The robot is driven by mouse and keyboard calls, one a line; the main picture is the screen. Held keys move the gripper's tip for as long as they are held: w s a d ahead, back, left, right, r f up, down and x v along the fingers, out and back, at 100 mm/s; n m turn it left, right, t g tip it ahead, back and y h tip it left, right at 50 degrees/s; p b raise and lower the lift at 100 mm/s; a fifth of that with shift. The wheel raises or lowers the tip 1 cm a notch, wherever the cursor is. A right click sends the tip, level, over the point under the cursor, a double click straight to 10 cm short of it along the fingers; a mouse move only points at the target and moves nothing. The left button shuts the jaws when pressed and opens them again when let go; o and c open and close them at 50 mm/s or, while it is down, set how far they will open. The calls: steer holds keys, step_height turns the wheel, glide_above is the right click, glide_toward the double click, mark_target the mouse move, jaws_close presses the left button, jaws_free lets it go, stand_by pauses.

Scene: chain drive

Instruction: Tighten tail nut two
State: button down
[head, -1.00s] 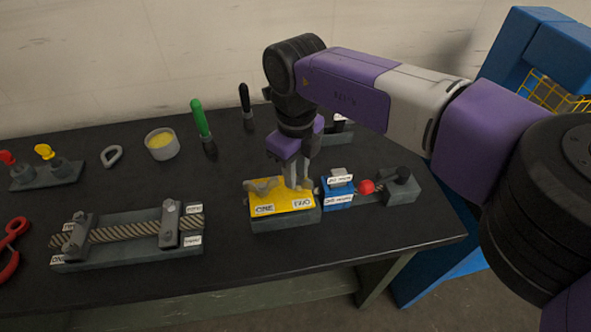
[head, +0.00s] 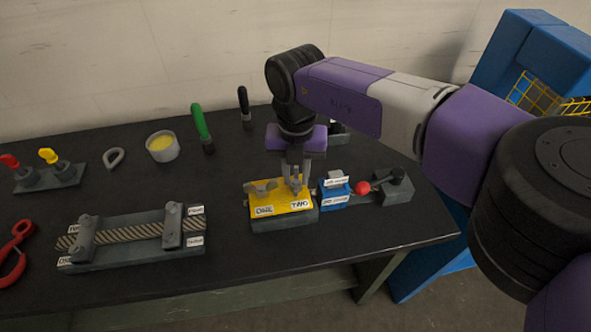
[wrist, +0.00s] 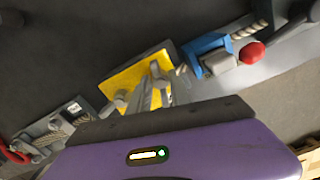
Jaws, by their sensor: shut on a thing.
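A yellow block (head: 282,204) with labels ONE and TWO sits on a grey base on the bench. Tail nut one, a grey wing nut (head: 262,187), stands at its left above the ONE label. Tail nut two (head: 297,187) is at its right above the TWO label. My gripper (head: 295,176) points down over that end, its fingers shut on tail nut two and partly hiding it. In the wrist view, the yellow block (wrist: 126,80) shows ahead of my purple gripper body, with the fingers at its near right part. How far the nut is turned cannot be told.
A blue block (head: 334,193) with labels stands close right of the yellow one, then a red ball (head: 362,188) and a grey post. A rope clamp fixture (head: 130,240) lies left. Green (head: 201,125) and black-handled tools and a cup (head: 162,146) stand behind.

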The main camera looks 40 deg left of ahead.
steer(key=m, duration=0.2)
steer(key=m+p, duration=0.1)
steer(key=shift+w+r+m, duration=0.15)
steer(key=shift+r+m, duration=0.15)
steer(key=shift+m, duration=0.1)
steer(key=m+p, duration=0.2)
steer(key=m, duration=0.1)
steer(key=shift+d+m, duration=0.15)
steer(key=shift+m, duration=0.15)
steer(key=m+p, duration=0.3)
steer(key=m, duration=0.1)
steer(key=shift+d+f+m+p, duration=0.1)
steer(key=shift+m+p, duration=0.7)
steer(key=shift+m, duration=0.5)
steer(key=shift+f, duration=0.1)
steer(key=c, duration=1.5)
jaws_free()
steer(key=shift+s, duration=0.2)
